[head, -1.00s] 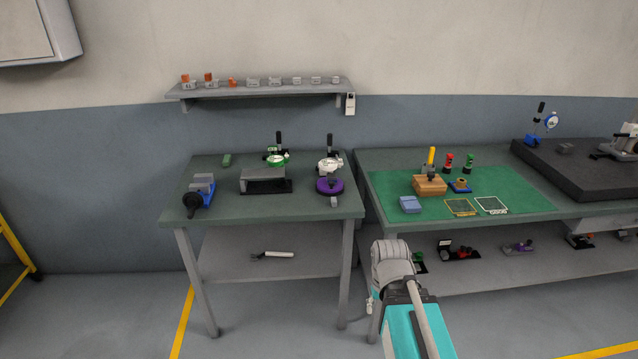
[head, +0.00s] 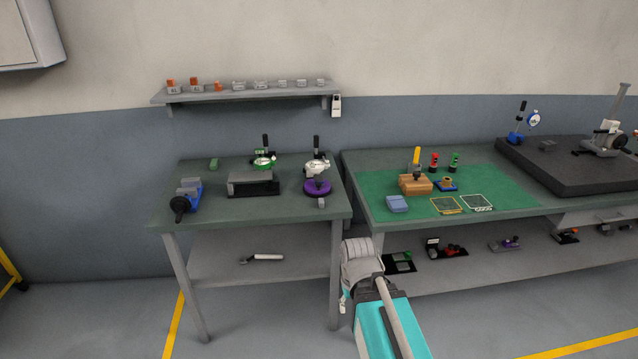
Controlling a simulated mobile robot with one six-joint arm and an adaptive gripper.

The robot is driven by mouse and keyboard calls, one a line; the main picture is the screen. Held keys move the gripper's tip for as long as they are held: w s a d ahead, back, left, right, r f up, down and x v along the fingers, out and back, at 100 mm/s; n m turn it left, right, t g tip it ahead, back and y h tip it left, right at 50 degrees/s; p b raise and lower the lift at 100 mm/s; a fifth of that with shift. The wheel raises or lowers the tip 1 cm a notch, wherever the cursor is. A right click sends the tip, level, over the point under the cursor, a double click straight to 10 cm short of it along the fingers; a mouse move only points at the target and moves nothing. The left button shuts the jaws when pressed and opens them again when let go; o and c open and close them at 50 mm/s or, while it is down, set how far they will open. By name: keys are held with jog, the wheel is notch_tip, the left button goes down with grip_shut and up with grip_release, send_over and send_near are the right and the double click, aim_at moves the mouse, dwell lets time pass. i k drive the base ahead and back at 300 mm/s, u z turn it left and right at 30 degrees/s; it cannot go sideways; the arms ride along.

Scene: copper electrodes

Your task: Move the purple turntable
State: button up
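The purple turntable (head: 317,188) is a round disc near the right end of the left table (head: 250,209). A white device with a black upright handle (head: 316,168) is just behind or above it; I cannot tell if they touch. A small grey block (head: 321,203) is at its front edge. My arm shows at the bottom centre, below and to the right of the turntable. My gripper cannot be made out; its fingers do not show.
A grey block on a black base (head: 253,184), a green-ringed device (head: 264,162) and a blue vise (head: 188,199) share the left table. The right table has a green mat (head: 500,187) with several small items. A wall shelf (head: 247,95) hangs above.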

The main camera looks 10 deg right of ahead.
aim_at(309, 185)
jog(key=u, duration=0.05)
jog(key=i, duration=1)
jog(key=z, duration=0.05)
